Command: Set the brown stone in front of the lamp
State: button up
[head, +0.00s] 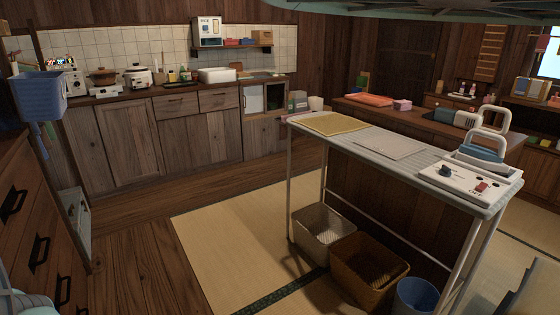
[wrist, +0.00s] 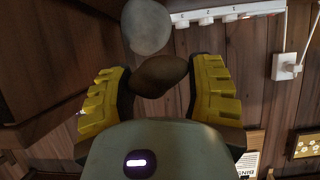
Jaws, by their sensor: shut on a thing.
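The brown stone (wrist: 162,76) is a dark, smooth, oval lump in the wrist view. My gripper (wrist: 160,69) has yellow ribbed fingers with dark inner pads, and it is shut on the stone from both sides. A pale grey rounded thing (wrist: 147,25) shows just beyond the stone in the wrist view; I cannot tell whether it is another stone or part of a lamp. I cannot make out my gripper or the stone in the head view. No lamp can be picked out with certainty in either view.
A power strip (wrist: 228,14) and a plugged socket (wrist: 287,66) are on the wooden wall in the wrist view. In the head view, a narrow slatted table (head: 345,135) stands over baskets (head: 368,272). A drawer cabinet (head: 40,215) is at left. The tatami (head: 225,235) between is clear.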

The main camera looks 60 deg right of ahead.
jog(key=w+d+r+m+t+h+p, duration=0.2)
jog(key=w+d+r+m+t+p, duration=0.15)
jog(key=r+p, duration=0.35)
jog(key=w+d+r+m+t+h+p, duration=0.25)
jog(key=w+r+p, duration=0.3)
jog(key=r, duration=0.45)
jog(key=d+r+m+t+h+p, duration=0.2)
jog(key=d+r+m+h+p, duration=0.6)
jog(key=r+p, duration=0.55)
notch_tip(320, 180, up, 35)
jog(key=p, duration=3.6)
jog(key=shift+w+d+n+y, duration=0.15)
jog(key=shift+d+n+y, duration=0.15)
jog(key=shift+n+y, duration=0.15)
